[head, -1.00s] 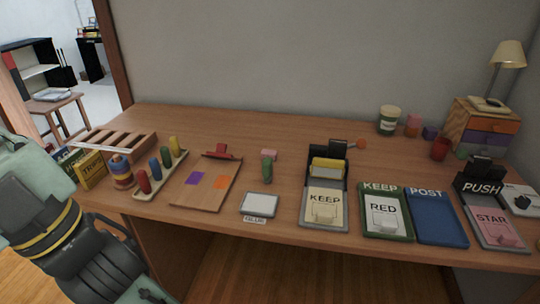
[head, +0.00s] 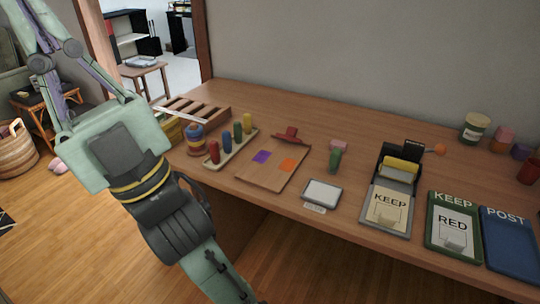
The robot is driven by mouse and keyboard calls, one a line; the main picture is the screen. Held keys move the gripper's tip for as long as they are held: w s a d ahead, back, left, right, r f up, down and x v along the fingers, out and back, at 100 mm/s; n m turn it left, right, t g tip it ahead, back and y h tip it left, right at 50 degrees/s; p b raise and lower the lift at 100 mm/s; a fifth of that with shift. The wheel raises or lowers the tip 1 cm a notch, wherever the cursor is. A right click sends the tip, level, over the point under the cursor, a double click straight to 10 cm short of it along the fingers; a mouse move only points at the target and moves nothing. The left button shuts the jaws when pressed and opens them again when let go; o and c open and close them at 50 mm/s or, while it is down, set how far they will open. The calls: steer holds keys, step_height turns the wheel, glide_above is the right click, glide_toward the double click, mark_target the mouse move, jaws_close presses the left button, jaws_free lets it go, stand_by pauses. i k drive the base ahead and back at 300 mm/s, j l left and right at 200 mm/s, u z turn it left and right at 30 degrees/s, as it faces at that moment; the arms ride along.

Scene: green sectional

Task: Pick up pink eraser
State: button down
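The pink eraser, a small pink block (head: 338,145), lies on the wooden desk (head: 310,116) in the middle of the head view. A green stamp-like piece (head: 334,161) stands just in front of it and hides part of its lower side. My gripper (head: 48,20) is raised at the upper left, far from the eraser and left of the desk. Its fingers point up and the tips are cut off by the frame's top edge, so its opening is not clear. I see nothing held in the visible part.
A clipboard (head: 262,179) and a peg rack (head: 223,160) lie left of the eraser. A small grey-framed pad (head: 322,192) is in front. A KEEP card stand (head: 388,210) with a yellow roller is right. Bare desk lies behind the eraser.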

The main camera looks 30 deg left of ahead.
mark_target(333, 143)
steer(key=i+u, duration=0.25)
steer(key=i+l+u, duration=0.1)
steer(key=i+u, duration=0.2)
steer(key=i+l+u, duration=0.15)
steer(key=l, duration=0.2)
steer(key=i+l+u, duration=0.15)
steer(key=l, duration=0.2)
steer(key=i+l+u, duration=0.2)
steer(key=l, duration=0.2)
steer(key=l+u, duration=0.15)
steer(key=l, duration=0.2)
